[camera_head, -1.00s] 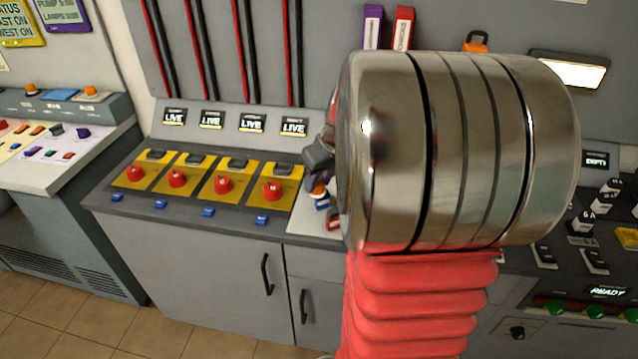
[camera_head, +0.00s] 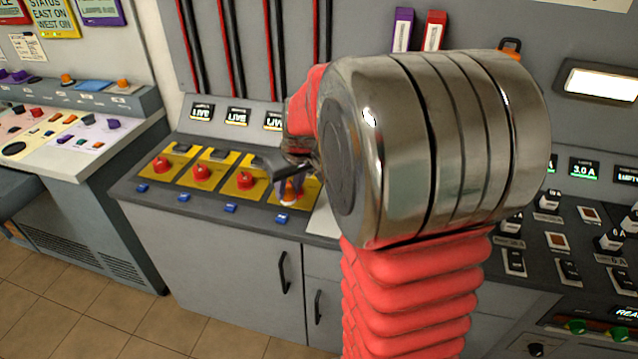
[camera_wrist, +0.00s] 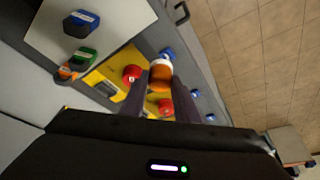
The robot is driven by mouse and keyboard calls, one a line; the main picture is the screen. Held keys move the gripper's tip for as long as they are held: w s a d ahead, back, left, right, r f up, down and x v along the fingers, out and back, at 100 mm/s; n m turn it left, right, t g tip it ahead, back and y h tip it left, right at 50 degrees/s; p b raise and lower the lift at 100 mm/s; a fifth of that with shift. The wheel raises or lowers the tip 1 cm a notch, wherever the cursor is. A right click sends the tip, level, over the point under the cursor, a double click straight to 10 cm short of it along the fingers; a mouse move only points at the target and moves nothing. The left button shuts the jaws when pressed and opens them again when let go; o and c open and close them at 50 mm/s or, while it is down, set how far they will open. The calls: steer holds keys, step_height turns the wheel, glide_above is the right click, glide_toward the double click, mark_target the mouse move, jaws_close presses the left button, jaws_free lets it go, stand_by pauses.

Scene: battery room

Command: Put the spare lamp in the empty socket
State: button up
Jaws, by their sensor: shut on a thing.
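My gripper (camera_wrist: 160,95) is shut on a small orange thing with a white band (camera_wrist: 160,72), held between the two dark fingers in the wrist view. I cannot tell for sure that it is the spare lamp. In the head view my gripper (camera_head: 285,165) is partly hidden behind my own arm, with the held thing (camera_head: 291,190) just below it, over the right end of the yellow switch panels. A display reading EMPTY (camera_head: 628,178) shows at the far right edge. The empty socket itself is not clearly in view.
Red knobs on yellow panels (camera_head: 201,174) lie close to the gripper, with blue tabs (camera_head: 186,204) along the console edge. In the wrist view a blue piece (camera_wrist: 82,22), a green piece (camera_wrist: 80,57) and an orange piece (camera_wrist: 66,73) are near a white surface (camera_wrist: 115,15).

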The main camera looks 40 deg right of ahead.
steer(key=w+a+f, duration=0.1)
steer(key=w+a, duration=0.2)
steer(key=a, duration=0.6)
steer(key=w+a+f+n, duration=0.1)
steer(key=w+a, duration=0.2)
steer(key=a, duration=0.6)
steer(key=shift+w+a, duration=0.3)
steer(key=shift+s, duration=0.1)
